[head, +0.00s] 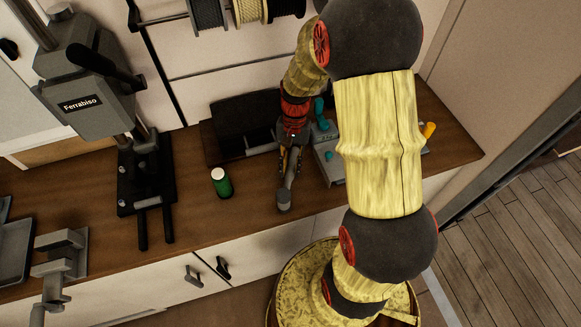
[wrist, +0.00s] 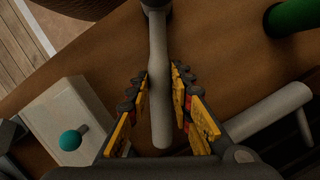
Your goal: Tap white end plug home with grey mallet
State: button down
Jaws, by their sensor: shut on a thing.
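The grey mallet (head: 284,199) is held by its handle in my gripper (head: 291,160), with its head toward the bench's front edge. In the wrist view, my gripper (wrist: 159,78) has its yellow-padded fingers on either side of the mallet handle (wrist: 158,50); the mallet head is at the top edge, partly cut off. A pale grey tube (wrist: 270,112) lies beside the gripper, and its short end also shows in the head view (head: 262,148). I cannot make out the white end plug for certain. A green cylinder with a white top (head: 221,183) stands left of the mallet.
A grey box with teal knobs (head: 325,160) is right of my gripper, partly hidden by my arm; it shows in the wrist view (wrist: 70,110). A black tray (head: 235,118) lies behind. A press labelled Ferrabiso (head: 95,95) stands left. Bare wood bench (head: 195,225) surrounds the green cylinder.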

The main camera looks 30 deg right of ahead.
aim_at(291, 168)
jog(key=shift+r+p, duration=2.8)
jog(key=shift+r, duration=0.75)
